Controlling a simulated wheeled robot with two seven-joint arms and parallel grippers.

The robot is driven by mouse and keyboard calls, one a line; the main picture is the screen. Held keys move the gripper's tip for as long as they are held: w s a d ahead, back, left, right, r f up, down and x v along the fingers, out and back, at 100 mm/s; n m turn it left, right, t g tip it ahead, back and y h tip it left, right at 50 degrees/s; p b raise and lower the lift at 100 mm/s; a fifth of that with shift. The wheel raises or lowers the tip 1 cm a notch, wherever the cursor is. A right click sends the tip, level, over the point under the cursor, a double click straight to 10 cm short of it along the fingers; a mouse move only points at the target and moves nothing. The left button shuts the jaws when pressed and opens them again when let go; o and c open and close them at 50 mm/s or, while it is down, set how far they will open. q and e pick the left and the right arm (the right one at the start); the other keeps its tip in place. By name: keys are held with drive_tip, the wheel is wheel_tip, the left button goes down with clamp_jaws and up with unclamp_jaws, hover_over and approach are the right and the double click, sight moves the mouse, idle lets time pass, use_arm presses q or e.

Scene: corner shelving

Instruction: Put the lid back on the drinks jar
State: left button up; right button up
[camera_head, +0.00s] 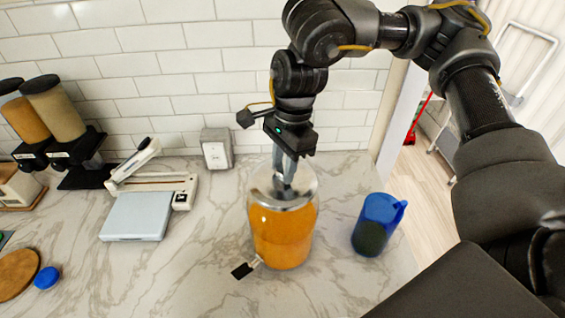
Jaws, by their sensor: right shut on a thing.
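The drinks jar (282,238) stands upright on the marble counter, filled with orange liquid, with a small tap and a black tag at its lower left. The shiny metal lid (268,197) is at the top of the jar, around the rim. I cannot tell whether it is fully seated. My right gripper (285,188) comes down from above, its fingers pointing down and shut on the lid at its middle. The fingers partly hide the lid's centre. My left gripper is not in view.
A blue jug (376,224) with dark contents stands right of the jar, near the counter's right edge. A blue-grey scale (138,216) and a white slicer-like device (160,185) lie left. Dispensers (54,108) stand far left. A blue cap (46,278) and round wooden board (16,272) lie lower left.

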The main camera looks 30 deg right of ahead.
drive_tip(key=o, duration=1.6)
drive_tip(key=shift+o, duration=0.2)
drive_tip(key=shift+r, duration=0.15)
wheel_tip(320, 180, up, 5)
drive_tip(key=p, duration=0.4)
drive_tip(key=shift+p, duration=0.3)
drive_tip(key=shift+r+p, duration=0.7)
drive_tip(key=shift+r, duration=0.1)
clamp_jaws()
